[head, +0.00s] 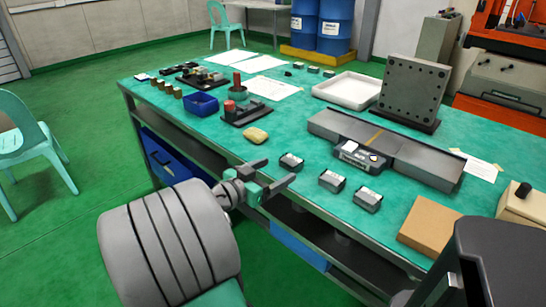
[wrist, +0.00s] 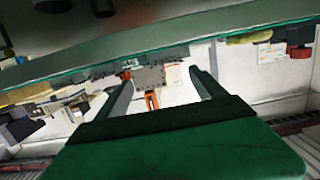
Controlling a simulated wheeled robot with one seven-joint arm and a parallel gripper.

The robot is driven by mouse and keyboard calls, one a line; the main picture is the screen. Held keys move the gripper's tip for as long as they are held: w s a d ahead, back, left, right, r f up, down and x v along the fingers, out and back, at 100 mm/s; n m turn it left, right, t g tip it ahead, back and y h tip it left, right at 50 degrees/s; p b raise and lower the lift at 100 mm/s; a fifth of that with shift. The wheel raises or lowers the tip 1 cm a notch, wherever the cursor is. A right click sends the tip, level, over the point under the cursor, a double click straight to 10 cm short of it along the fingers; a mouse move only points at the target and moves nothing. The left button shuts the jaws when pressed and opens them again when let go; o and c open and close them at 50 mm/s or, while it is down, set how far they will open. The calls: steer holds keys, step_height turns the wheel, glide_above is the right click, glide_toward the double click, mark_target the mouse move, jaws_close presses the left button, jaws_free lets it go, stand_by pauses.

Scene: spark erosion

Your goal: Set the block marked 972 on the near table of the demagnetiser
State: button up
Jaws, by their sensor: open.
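Three small grey blocks with pale labels stand apart in a row on the green bench top: a left one (head: 291,162), a middle one (head: 331,181) and a right one (head: 367,200). Their numbers are too small to read, so I cannot tell which is 972. The demagnetiser (head: 362,156) lies behind them, with a flat grey table to the left (head: 340,125) and another to the right (head: 425,167) of a yellow stripe. Both look empty. My gripper (head: 276,172) is open and empty at the bench's front edge, left of the blocks; its fingers show in the wrist view (wrist: 162,82).
A cardboard-brown box (head: 429,233) stands right of the blocks. A yellow sponge-like piece (head: 255,136) lies left of them. A white tray (head: 348,90) and an upright drilled plate (head: 413,88) stand behind the demagnetiser. Bench top around the blocks is clear.

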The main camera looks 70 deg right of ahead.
mark_target(290, 162)
steer(key=shift+w+d+f, duration=0.1)
steer(key=shift+w+f, duration=0.2)
steer(key=shift+f, duration=0.3)
steer(key=shift+s+d, duration=0.25)
steer(key=shift+d, duration=0.1)
steer(key=x, duration=0.7)
steer(key=shift+w+d+r+b, duration=0.15)
steer(key=shift+w+r+b, duration=0.15)
steer(key=shift+w+b, duration=0.05)
jaws_close()
steer(key=shift+r, duration=0.1)
